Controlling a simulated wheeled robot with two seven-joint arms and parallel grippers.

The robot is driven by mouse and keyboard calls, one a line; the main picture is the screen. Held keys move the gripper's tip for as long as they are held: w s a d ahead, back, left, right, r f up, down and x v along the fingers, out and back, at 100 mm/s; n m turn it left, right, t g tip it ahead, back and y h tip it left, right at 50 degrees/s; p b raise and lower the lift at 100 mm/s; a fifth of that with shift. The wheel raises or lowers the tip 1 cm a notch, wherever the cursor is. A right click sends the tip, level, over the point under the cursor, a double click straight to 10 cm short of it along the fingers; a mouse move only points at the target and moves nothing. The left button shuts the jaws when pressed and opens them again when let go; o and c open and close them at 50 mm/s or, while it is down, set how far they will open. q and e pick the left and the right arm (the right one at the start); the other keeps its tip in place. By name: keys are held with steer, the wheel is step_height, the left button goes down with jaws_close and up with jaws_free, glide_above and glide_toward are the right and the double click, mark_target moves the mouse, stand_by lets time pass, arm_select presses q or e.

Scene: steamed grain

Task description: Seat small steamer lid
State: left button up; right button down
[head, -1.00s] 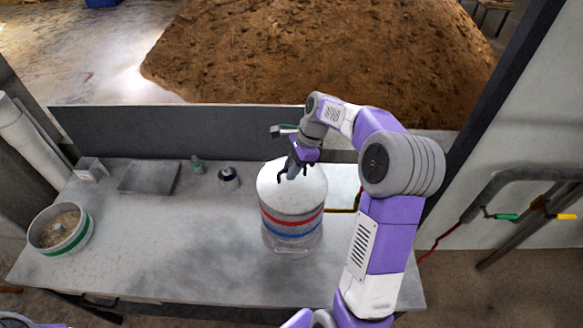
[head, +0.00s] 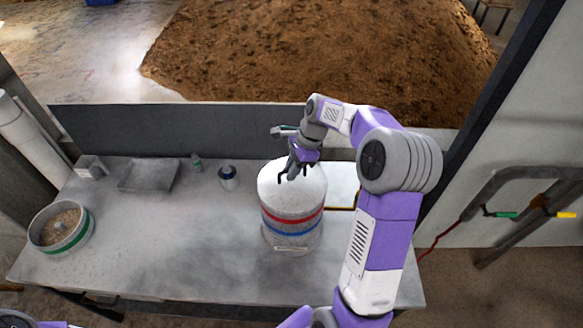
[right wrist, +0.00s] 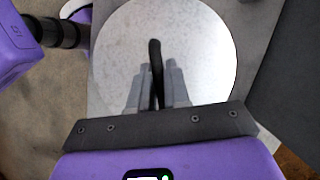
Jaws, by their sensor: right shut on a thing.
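The small steamer lid (head: 285,190) is a pale round disc on top of a pale cylindrical steamer stack (head: 291,238) with a red and a blue band. My right gripper (head: 292,174) points down at the lid's top and is shut on its dark handle. In the right wrist view the lid (right wrist: 205,50) lies under the fingers, with the dark handle (right wrist: 155,60) between them. The lid looks level and lined up with the stack; I cannot tell whether any gap is left beneath it. My left gripper is out of view.
A round container with a green band (head: 80,238) holds grain at the table's left. The front middle of the table (head: 170,250) is clear.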

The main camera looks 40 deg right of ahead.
steer(key=shift+f, duration=0.2)
stand_by(0.5)
steer(key=c, duration=1)
jaws_free()
steer(key=p+v, duration=0.1)
steer(key=v, duration=0.6)
steer(key=shift+r, duration=0.25)
steer(key=shift+r, duration=0.1)
